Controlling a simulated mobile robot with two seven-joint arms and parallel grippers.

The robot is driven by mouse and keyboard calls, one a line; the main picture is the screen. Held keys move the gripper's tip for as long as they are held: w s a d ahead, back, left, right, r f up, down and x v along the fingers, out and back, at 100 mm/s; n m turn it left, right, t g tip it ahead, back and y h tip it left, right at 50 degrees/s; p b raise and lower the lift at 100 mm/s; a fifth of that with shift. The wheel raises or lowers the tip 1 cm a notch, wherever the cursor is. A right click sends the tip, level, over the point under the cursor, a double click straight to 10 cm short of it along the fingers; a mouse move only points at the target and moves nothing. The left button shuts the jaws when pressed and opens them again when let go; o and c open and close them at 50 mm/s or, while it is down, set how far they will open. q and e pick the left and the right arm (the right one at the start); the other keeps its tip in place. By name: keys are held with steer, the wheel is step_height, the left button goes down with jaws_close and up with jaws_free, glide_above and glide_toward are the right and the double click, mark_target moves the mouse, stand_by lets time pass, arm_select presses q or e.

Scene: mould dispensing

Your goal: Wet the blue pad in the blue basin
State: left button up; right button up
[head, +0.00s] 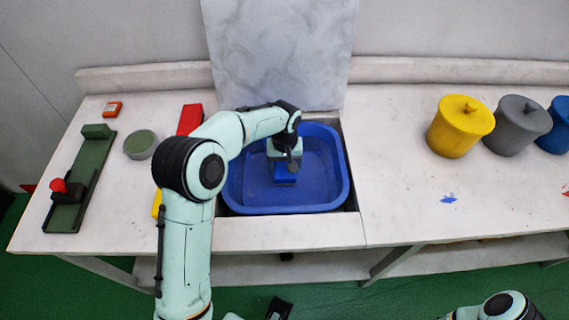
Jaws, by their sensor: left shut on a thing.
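The blue basin (330,150) sits in a recess of the white counter, in the middle of the head view. My left gripper (286,165) reaches down inside the basin, pointing downward. It is shut on the blue pad (286,180), which shows as a small brighter blue block below the fingers. The pad is low in the basin; I cannot tell whether it touches the bottom or any water. My left arm hides the basin's left rim in part. My right gripper is not in view; only a part of my right arm shows at the bottom right.
On the counter (400,200), yellow (458,130), grey (515,128) and blue (558,130) lidded pots stand right. A green rail tool (80,185), a round green-grey item (140,144), an orange box (112,109) and a red block (190,118) lie left. A marbled panel (282,55) stands behind the basin.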

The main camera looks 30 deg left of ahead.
mark_target(284, 165)
arm_select(q)
steer(key=shift+r, duration=0.1)
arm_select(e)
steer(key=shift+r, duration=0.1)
arm_select(q)
steer(key=shift+r+p, duration=1.65)
steer(key=shift+r, duration=0.7)
steer(key=shift+r+p, duration=1.4)
steer(key=shift+r, duration=1)
steer(key=shift+f, duration=0.1)
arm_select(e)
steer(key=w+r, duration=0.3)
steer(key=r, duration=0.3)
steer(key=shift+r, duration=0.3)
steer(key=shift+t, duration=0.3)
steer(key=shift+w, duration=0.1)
arm_select(q)
step_height(284, 165, up, 4)
steer(key=shift+p, duration=1)
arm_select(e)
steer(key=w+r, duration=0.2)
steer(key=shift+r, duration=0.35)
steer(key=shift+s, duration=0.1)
